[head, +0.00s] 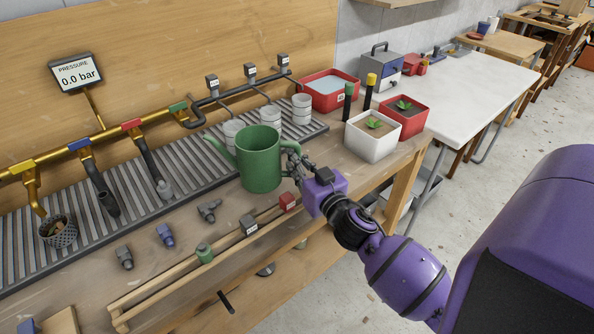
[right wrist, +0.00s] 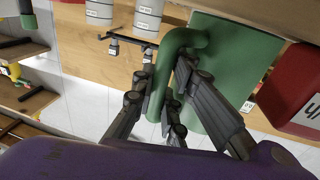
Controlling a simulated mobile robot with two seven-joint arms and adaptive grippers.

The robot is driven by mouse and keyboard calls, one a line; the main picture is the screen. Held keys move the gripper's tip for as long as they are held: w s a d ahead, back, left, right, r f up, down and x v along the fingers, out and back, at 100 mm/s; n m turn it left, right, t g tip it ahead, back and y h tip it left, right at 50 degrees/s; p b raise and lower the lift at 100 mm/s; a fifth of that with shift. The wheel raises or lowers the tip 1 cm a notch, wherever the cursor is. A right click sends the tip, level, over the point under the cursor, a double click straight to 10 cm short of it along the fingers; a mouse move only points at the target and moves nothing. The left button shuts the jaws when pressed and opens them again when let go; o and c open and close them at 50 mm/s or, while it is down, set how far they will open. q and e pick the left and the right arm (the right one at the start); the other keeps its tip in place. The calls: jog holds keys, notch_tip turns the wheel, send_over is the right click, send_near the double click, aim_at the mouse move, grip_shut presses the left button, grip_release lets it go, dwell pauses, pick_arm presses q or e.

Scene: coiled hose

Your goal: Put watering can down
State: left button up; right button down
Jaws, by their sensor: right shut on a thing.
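The green watering can (head: 259,160) is upright at the middle of the wooden workbench (head: 180,235). Its spout points to the left and its handle side faces my right arm. My right gripper (head: 294,165) is shut on the can's handle. In the right wrist view the dark fingers (right wrist: 168,100) close around the green handle (right wrist: 161,75), beside the can's body (right wrist: 235,65). Whether the can's base touches the bench or hangs just above it I cannot tell. My left gripper does not show.
A slatted metal grate (head: 175,165) with several white cups (head: 302,109) lies behind the can. A white planter (head: 373,135) and a red planter (head: 405,115) stand to its right. Loose fittings (head: 165,235) and a wooden rail with blocks (head: 249,224) lie in front.

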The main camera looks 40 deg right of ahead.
jog(key=shift+w+f+b, duration=0.1)
jog(key=shift+f+b, duration=0.3)
jog(key=shift+f, duration=1.25)
jog(key=c, duration=2.2)
grip_release()
jog(key=shift+d+f, duration=0.1)
jog(key=shift+f, duration=0.1)
jog(key=o, duration=0.4)
jog(key=shift+o, duration=0.2)
jog(key=shift+r, duration=0.1)
